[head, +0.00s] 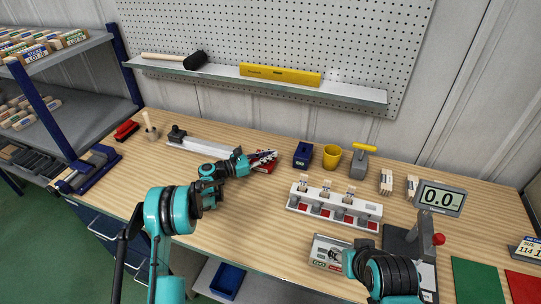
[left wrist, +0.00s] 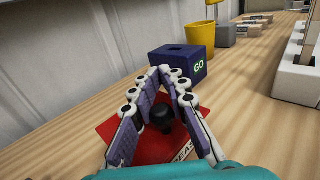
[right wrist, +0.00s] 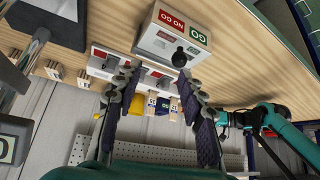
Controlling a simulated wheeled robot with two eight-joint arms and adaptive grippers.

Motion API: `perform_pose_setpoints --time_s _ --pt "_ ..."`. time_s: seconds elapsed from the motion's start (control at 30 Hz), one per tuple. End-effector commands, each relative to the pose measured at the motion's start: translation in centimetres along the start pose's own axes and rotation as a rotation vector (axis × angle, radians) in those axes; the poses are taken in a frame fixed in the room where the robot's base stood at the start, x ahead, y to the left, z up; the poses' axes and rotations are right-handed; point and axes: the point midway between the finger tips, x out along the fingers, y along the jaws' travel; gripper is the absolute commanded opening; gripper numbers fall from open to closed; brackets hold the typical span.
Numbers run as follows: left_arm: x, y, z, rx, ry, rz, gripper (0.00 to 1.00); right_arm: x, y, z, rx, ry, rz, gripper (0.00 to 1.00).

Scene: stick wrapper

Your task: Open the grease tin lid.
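The grease tin is a low red box (head: 264,167) on the bench, left of the blue GO box; part of the word GREASE shows on it. In the left wrist view its red lid (left wrist: 110,128) carries a round black knob (left wrist: 162,117). My left gripper (left wrist: 167,74) has its fingers drawn together at the tips, one on each side of the knob, and appears closed around it. The lid looks seated flat; its far side is hidden by the fingers. My right gripper (right wrist: 158,70) is open and empty, near a white GO / NO GO box (right wrist: 172,38).
The blue GO box (head: 303,154) stands just right of the tin, with a yellow cup (head: 332,157) beyond. A white rack (head: 335,207) with wooden pieces lies to the right. A rail fixture (head: 203,145) stands behind left. Bench front centre (head: 235,235) is clear.

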Motion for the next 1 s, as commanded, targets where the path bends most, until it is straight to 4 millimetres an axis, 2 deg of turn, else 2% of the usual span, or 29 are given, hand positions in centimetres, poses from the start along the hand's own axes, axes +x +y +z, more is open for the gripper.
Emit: perform_pose_setpoints --time_s 0.47,1.0 --pt "0.2 0.1 0.5 -0.044 0.045 -0.001 0.0 -0.3 0.0 -0.2 0.0 0.0 0.0 0.4" --pt "1.3 1.2 1.9 -0.311 0.312 -0.001 0.0 -1.7 0.0 -1.2 0.0 0.0 0.0 0.4"
